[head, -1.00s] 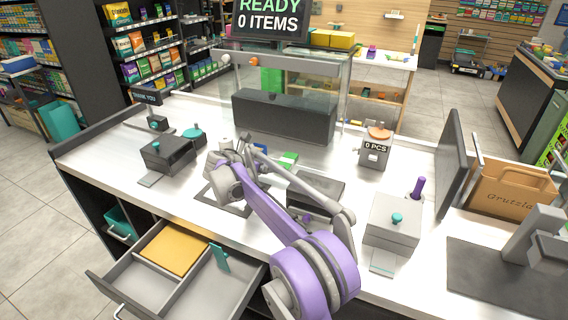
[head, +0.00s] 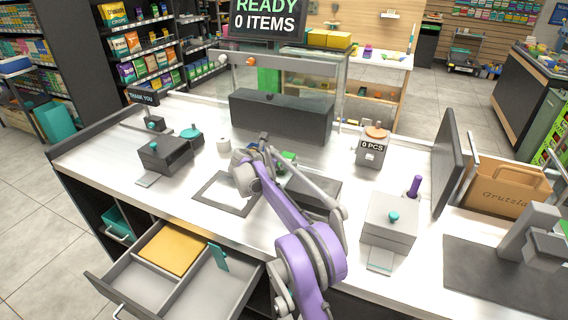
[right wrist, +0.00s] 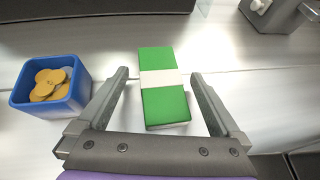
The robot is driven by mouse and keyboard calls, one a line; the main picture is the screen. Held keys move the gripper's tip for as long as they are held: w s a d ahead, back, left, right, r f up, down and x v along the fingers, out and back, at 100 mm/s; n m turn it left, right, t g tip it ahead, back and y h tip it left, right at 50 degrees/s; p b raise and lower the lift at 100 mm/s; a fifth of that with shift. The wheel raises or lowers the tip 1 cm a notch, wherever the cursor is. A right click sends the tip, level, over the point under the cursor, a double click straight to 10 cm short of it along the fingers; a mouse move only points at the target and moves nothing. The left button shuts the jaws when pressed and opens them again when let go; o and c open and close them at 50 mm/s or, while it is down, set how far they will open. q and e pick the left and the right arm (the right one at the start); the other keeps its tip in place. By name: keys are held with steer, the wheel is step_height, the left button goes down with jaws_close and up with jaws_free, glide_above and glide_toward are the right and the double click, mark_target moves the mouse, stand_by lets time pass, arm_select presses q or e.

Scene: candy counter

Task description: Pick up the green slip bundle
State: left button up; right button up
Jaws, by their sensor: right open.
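The green slip bundle (right wrist: 165,105) is a green block with a white band around its middle. In the right wrist view it lies flat on the white counter between the fingers of my right gripper (right wrist: 160,76). The fingers are open, with a gap on each side of the bundle. In the head view only a small part of the bundle (head: 288,156) shows behind my right gripper (head: 266,150) and arm. My left gripper is not in view.
A blue box of gold tokens (right wrist: 72,95) stands close left of the gripper. A dark display block (head: 280,117) is behind, and a dark flat box (head: 318,190) is to the right. An open drawer (head: 215,290) juts out in front.

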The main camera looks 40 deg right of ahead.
steer(key=shift+c, duration=0.3)
steer(key=c, duration=1.5)
